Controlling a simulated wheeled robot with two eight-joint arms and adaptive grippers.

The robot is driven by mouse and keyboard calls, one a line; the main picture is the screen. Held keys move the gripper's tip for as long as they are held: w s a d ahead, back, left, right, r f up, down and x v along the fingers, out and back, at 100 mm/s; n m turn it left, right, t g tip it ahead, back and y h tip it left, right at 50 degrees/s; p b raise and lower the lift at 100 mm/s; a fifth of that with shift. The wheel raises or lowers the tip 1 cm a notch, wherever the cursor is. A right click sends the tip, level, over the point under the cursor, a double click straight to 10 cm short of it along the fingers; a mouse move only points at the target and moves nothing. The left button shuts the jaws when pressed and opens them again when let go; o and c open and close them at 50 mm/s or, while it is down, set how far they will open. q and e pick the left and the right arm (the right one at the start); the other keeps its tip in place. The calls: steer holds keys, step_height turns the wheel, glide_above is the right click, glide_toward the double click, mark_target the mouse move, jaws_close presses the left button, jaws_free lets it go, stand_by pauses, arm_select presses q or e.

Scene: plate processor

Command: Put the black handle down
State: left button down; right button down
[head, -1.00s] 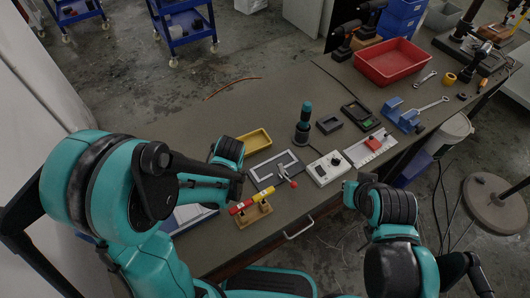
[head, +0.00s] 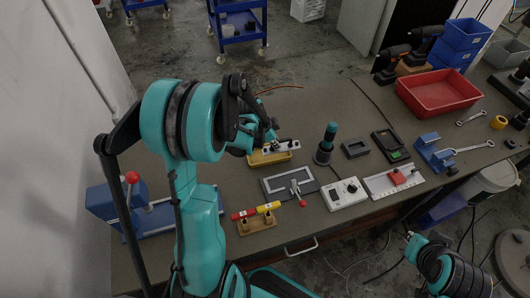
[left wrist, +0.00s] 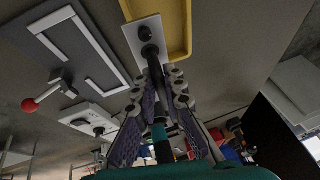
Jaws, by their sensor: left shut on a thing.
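My left gripper (head: 270,136) is shut on the black handle (left wrist: 155,68), whose shaft runs between the fingers in the left wrist view. A pale plate (left wrist: 147,38) is at the handle's far end; the plate (head: 292,146) also shows in the head view, over the yellow tray (head: 257,160). I cannot tell whether the plate touches the tray. The tray's rim also shows in the left wrist view (left wrist: 186,30). My right gripper (head: 412,238) is off the table's front edge at lower right, away from these things; its fingers are too small to judge.
A grey fixture (head: 275,184) with a red-knobbed clamp (head: 302,203) lies in front of the tray. A red and yellow bar rests on a wooden stand (head: 258,226). A white control box (head: 344,204), teal-topped tool (head: 327,143) and red bin (head: 437,94) stand to the right.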

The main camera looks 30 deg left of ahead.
mark_target(263, 150)
arm_select(q)
steer(key=a+f, duration=0.2)
steer(key=a, duration=0.1)
steer(key=a+f+b, duration=0.1)
steer(key=a, duration=0.1)
steer(key=shift+s+f, duration=0.1)
steer(key=shift+s, duration=0.3)
steer(key=shift+f+b, duration=1)
steer(key=shift+f, duration=1)
steer(key=shift+f, duration=0.1)
steer(key=c, duration=1.6)
jaws_free()
